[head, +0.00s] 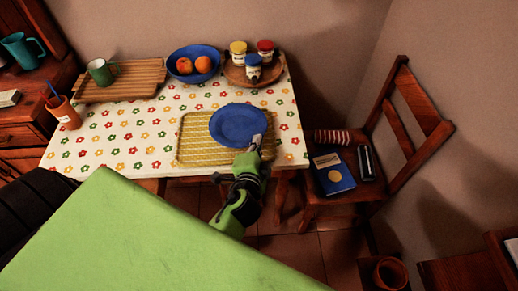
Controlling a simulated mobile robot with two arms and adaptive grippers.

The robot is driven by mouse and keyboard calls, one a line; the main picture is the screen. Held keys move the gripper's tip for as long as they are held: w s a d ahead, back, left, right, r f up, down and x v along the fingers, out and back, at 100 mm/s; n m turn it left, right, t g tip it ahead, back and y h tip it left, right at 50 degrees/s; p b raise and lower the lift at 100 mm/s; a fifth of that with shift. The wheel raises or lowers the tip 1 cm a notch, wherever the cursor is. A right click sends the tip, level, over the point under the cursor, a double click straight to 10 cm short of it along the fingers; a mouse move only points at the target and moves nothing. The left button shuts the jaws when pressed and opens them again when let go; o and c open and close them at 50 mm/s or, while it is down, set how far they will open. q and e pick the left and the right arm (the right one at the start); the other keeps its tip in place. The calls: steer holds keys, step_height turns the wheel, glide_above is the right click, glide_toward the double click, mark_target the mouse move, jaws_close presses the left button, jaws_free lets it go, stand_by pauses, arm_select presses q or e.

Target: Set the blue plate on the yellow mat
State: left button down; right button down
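The blue plate (237,124) is over the right part of the yellow mat (194,146) on the table, in the head view. I cannot tell whether its underside touches the mat or is slightly above it.
A cup (67,117) stands left. A wooden chair (391,190) stands right.

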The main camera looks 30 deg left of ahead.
arm_select(q)
steer(key=shift+w+f, duration=0.3)
step_height(320, 180, down, 3)
steer(key=shift+d+f, duration=0.1)
steer(key=shift+f, duration=0.05)
steer(key=shift+b, duration=0.35)
steer(key=c, duration=2.6)
jaws_free()
steer(key=shift+f, duration=0.1)
steer(key=shift+o, duration=0.2)
